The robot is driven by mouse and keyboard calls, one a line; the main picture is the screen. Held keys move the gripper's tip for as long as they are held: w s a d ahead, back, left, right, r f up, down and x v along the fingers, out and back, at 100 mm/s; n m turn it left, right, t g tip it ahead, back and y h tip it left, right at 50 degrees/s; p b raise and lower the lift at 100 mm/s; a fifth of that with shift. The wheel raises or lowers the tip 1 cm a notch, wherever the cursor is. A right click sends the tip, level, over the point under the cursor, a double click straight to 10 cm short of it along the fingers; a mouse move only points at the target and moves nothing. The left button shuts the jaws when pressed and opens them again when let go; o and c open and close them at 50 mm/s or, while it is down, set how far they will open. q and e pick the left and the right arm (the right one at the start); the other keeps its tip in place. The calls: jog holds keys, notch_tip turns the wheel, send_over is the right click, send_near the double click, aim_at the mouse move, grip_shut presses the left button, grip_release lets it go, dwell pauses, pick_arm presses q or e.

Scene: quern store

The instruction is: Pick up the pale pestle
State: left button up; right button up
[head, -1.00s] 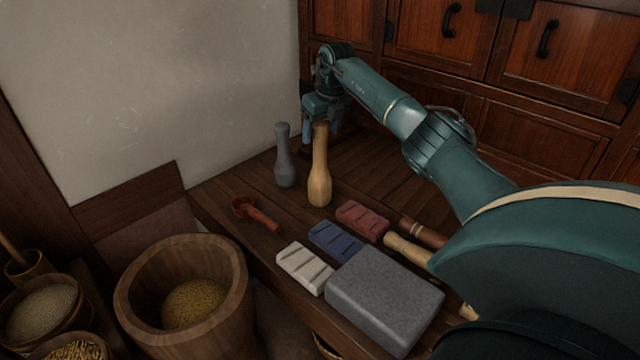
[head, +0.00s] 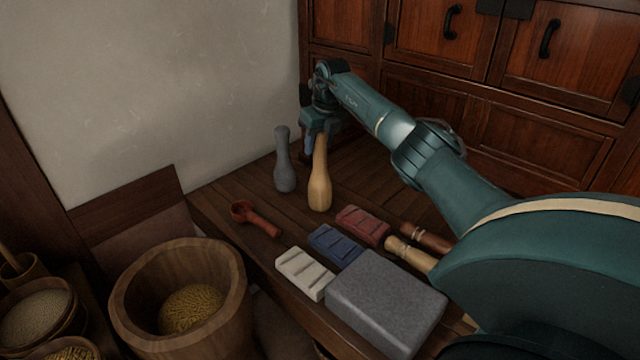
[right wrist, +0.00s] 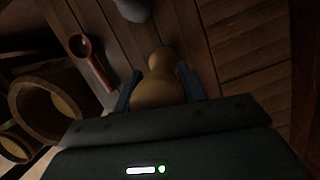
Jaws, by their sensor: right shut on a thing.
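The pale pestle (head: 320,188) stands upright on the dark wooden bench in the head view, with its wide end down. My right gripper (head: 320,138) is shut on its upper end from above. In the right wrist view the pale pestle (right wrist: 160,90) sits between the two fingers of my right gripper (right wrist: 160,88). The gripper hides the pestle's top in the head view. I cannot see a gap under the pestle. My left gripper is not in view.
A grey pestle (head: 285,165) stands just left. A red-brown scoop (head: 257,218), white (head: 303,272), blue (head: 336,243) and red (head: 362,225) blocks and a grey stone slab (head: 387,303) lie nearer. A wooden tub (head: 237,285) stands at left; cabinets (head: 560,55) are behind.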

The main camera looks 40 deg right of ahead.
jog(key=shift+c, duration=1.4)
jog(key=shift+r, duration=0.1)
